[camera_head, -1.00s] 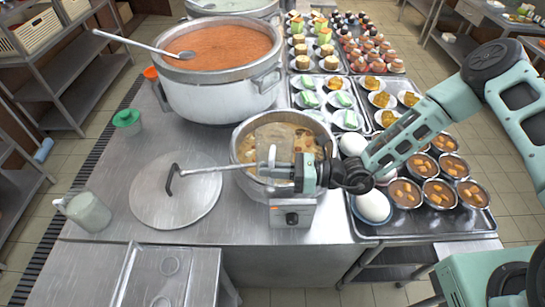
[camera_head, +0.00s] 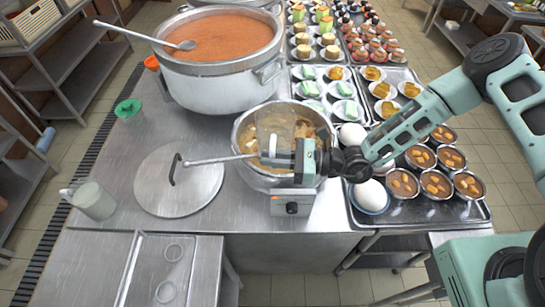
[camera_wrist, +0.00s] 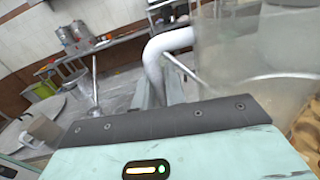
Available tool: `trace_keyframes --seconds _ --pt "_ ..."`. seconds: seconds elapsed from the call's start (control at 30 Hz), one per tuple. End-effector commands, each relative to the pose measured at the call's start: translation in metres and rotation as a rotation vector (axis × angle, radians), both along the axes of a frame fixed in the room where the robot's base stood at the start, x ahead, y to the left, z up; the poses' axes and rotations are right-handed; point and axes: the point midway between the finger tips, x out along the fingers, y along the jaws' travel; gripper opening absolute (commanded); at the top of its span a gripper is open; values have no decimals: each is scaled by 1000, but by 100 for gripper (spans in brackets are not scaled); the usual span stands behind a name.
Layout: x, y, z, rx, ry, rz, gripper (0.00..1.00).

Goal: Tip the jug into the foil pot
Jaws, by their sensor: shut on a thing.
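A translucent jug (camera_head: 274,128) is held over the silver foil pot (camera_head: 240,146), which has yellowish-brown food inside. The jug's pale handle (camera_wrist: 165,50) is in my gripper (camera_head: 290,158), shut on it; the fingertips are mostly hidden. In the wrist view, the jug's clear wall (camera_wrist: 245,45) fills the upper right, with a faint line across it. The jug looks near upright in the head view; its exact tilt and contents are hard to tell. The pot's food shows at the wrist view's right edge (camera_wrist: 308,125).
A ladle handle (camera_head: 215,160) sticks out left of the pot, over a round lid (camera_head: 180,185). A big stockpot (camera_head: 215,85) of red soup stands behind. Another jug (camera_head: 95,203) stands far left. Trays of bowls and eggs crowd the right (camera_head: 485,212).

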Motion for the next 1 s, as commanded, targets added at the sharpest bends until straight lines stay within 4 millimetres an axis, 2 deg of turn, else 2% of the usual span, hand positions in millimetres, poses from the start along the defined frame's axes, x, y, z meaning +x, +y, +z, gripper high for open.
trace_keyframes --seconds 0.17,0.4,0.6,0.87,1.0 --pt "0 0 3 1 -1 0 0" --pt "0 0 33 2 -1 -1 0" --pt "0 0 49 1 -1 0 0" --pt "0 0 50 1 0 0 0" --pt "2 -6 42 1 1 -25 0"
